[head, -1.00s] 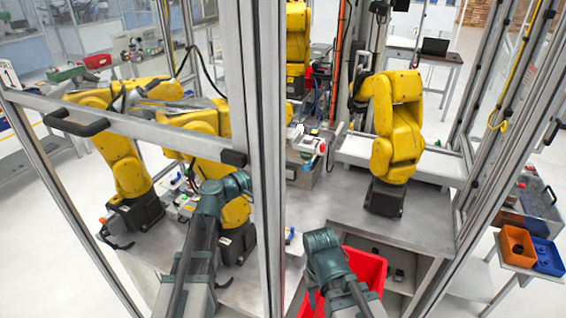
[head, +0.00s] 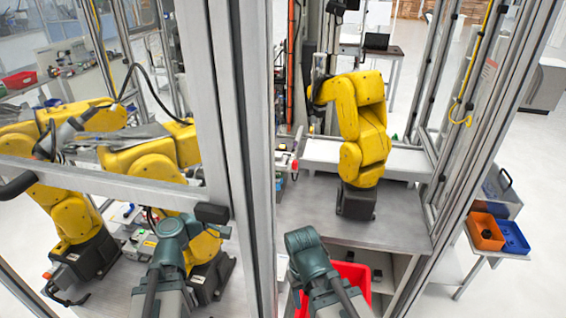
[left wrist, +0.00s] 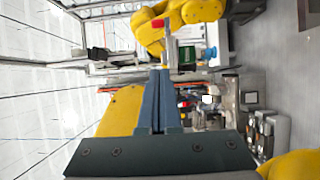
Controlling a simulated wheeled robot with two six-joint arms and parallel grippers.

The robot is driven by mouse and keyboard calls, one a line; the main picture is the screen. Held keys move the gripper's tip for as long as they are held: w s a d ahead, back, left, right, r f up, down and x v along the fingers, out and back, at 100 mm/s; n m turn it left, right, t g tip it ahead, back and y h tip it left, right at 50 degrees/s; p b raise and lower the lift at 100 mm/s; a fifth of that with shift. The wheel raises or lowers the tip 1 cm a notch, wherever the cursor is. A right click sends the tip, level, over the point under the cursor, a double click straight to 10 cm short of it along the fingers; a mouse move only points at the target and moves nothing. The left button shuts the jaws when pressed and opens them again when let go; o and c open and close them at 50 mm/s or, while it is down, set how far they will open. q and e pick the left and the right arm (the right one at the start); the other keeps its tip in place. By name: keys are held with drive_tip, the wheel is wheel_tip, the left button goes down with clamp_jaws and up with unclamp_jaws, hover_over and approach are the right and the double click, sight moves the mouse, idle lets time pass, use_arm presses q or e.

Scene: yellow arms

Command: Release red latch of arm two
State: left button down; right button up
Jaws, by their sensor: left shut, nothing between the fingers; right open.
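No red latch can be made out for certain in the head view. Two yellow arms (head: 66,215) stand at the left behind the frame, and another yellow arm (head: 362,135) stands upright on the grey table at the right. A small red part (head: 295,164) shows beside the middle post. In the left wrist view, my left gripper (left wrist: 160,72) is shut and empty, with a small red piece (left wrist: 158,22) and yellow arm parts beyond its tips. My right gripper (head: 303,239) is open, low in the middle of the head view, apart from the yellow arms; its fingertips are unclear.
A thick metal post (head: 235,150) stands between my two arms, and a crossbar with a black handle spans the left. A red bin (head: 353,277) is below my right arm. Orange (head: 486,231) and blue (head: 512,237) bins sit at the right. The grey table (head: 400,235) has bare room.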

use_arm(q)
drive_tip(key=w+d, duration=0.8)
drive_tip(key=d, duration=0.2)
drive_tip(key=shift+d, duration=0.25)
drive_tip(key=shift+s+d+r, duration=0.1)
drive_tip(key=shift+d, duration=0.05)
idle(0.4)
